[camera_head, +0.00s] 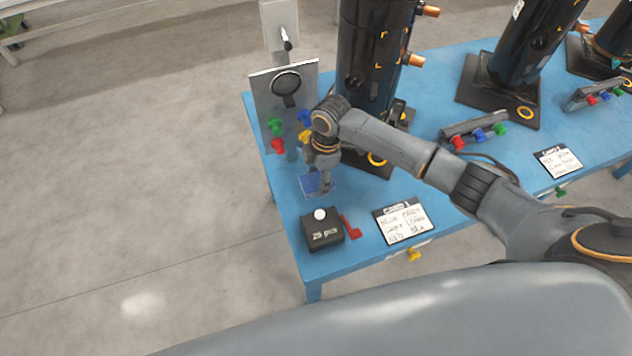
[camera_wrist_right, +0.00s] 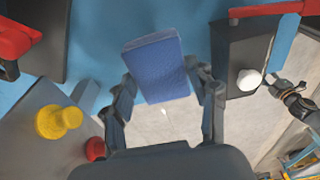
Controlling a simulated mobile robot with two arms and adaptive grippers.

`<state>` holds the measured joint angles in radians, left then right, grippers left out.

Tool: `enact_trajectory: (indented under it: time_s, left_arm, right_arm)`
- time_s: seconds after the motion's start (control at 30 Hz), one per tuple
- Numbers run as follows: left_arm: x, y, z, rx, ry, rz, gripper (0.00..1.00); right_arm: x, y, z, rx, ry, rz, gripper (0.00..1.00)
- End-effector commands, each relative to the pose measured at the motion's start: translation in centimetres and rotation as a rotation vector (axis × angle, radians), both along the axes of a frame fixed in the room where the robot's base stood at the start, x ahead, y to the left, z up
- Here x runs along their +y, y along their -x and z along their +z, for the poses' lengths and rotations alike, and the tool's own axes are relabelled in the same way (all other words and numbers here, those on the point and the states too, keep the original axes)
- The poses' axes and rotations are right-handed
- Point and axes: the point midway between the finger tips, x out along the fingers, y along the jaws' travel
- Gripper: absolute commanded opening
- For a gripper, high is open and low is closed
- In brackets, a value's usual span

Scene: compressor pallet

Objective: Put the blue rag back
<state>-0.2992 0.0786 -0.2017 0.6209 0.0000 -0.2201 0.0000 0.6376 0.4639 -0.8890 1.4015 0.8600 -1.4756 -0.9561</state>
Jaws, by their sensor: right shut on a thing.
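The blue rag (camera_head: 316,184) is a folded blue block near the left edge of the blue table (camera_head: 350,240). My right gripper (camera_head: 322,180) reaches down to it from above, between the tool panel and the black box. In the right wrist view the rag (camera_wrist_right: 158,68) sits between the two fingers of my right gripper (camera_wrist_right: 162,95), which is shut on it. I cannot tell whether the rag touches the table. My left gripper is in neither view.
A black box with a white ball-shaped knob (camera_head: 322,230) stands in front of the rag, with a red part (camera_head: 351,228) beside it. A clipboard (camera_head: 404,221) lies to the right. The upright panel (camera_head: 284,95) with coloured knobs stands behind. Black compressor cylinders (camera_head: 370,60) stand further back.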

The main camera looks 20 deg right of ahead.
Motion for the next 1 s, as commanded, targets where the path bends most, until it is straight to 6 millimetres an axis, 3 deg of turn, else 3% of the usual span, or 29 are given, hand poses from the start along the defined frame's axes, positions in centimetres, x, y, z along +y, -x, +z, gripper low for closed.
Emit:
enact_trajectory:
  time_s: [0.17,0.4,0.73,0.77,0.87,1.0]
  left_arm:
    - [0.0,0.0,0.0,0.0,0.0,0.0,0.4]
    - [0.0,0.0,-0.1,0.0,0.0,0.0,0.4]
    - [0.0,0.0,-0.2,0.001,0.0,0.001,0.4]
    - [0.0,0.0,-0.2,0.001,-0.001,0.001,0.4]
    - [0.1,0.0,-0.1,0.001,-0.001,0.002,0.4]
    - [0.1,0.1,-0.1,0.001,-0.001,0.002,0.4]
  right_arm:
    - [0.3,-0.7,-1.0,0.001,0.001,-0.001,0.32]
    - [0.3,-0.7,-3.9,0.0,0.001,-0.001,0.32]
    - [0.3,-0.7,-4.2,-0.001,0.001,0.0,0.32]
    - [0.3,-0.7,-4.2,-0.001,0.001,0.0,0.6]
    - [0.3,-0.7,-4.2,-0.001,0.001,0.0,0.8]
    - [0.3,-0.7,-4.2,-0.001,0.001,0.0,0.8]
